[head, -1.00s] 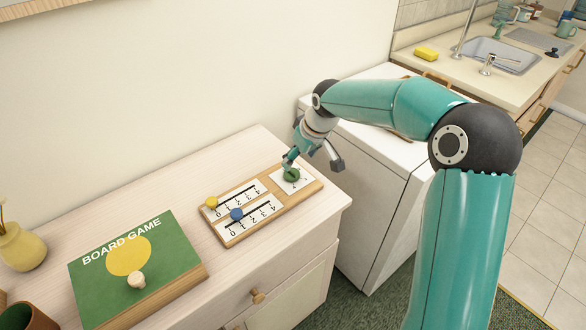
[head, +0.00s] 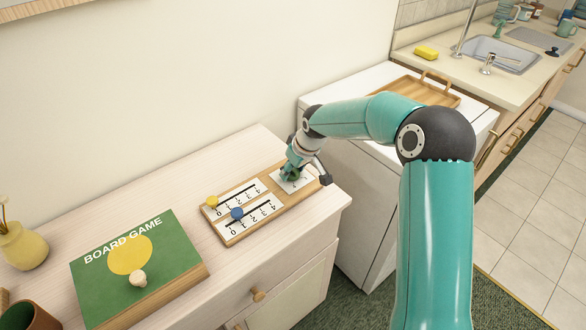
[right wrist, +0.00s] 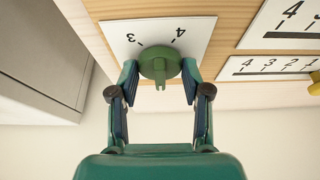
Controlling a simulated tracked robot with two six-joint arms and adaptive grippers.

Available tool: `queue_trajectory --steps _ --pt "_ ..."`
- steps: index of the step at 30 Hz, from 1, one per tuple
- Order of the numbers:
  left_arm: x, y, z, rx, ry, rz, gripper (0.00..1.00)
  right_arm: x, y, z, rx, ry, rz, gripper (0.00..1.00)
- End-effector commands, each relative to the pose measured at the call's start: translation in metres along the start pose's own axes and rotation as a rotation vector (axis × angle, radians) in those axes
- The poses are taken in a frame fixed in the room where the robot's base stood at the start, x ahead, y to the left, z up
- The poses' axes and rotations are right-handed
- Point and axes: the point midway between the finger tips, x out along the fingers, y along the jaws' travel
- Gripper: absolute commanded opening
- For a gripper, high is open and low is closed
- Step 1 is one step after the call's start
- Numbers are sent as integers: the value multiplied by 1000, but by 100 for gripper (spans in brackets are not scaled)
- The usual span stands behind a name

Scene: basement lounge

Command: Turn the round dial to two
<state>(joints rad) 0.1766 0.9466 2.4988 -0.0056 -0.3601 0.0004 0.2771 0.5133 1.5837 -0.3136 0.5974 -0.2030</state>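The round dial (right wrist: 160,62) is green and sits on a white card (right wrist: 203,30) at the right end of a wooden slider board (head: 240,238). In the right wrist view a 3 and a 4 show beside it; its other marks are hidden or out of frame. My right gripper (right wrist: 160,70) has one fingertip on each side of the dial, seemingly touching its edges. In the head view the right gripper (head: 290,170) covers most of the dial. My left gripper is not in view.
A yellow slider knob (head: 212,201) and a blue slider knob (head: 237,213) sit on the board left of the dial. A green board game box (head: 175,270) lies farther left. A white appliance (head: 350,160) with a wooden tray (head: 425,92) stands right of the cabinet.

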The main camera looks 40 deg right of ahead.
Motion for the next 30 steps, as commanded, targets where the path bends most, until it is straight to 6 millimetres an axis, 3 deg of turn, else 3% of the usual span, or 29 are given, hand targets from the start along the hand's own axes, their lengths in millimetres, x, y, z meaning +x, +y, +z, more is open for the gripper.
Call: queue_trajectory --steps 1,5,17,30 --pt "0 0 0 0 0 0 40 0 0 0 -1 0 1 34" --pt "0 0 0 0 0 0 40 0 0 0 -1 0 1 13" --pt "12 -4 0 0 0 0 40 2 -1 1 58 0 25 13" --pt "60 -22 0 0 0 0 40 6 -4 0 358 5 151 13"
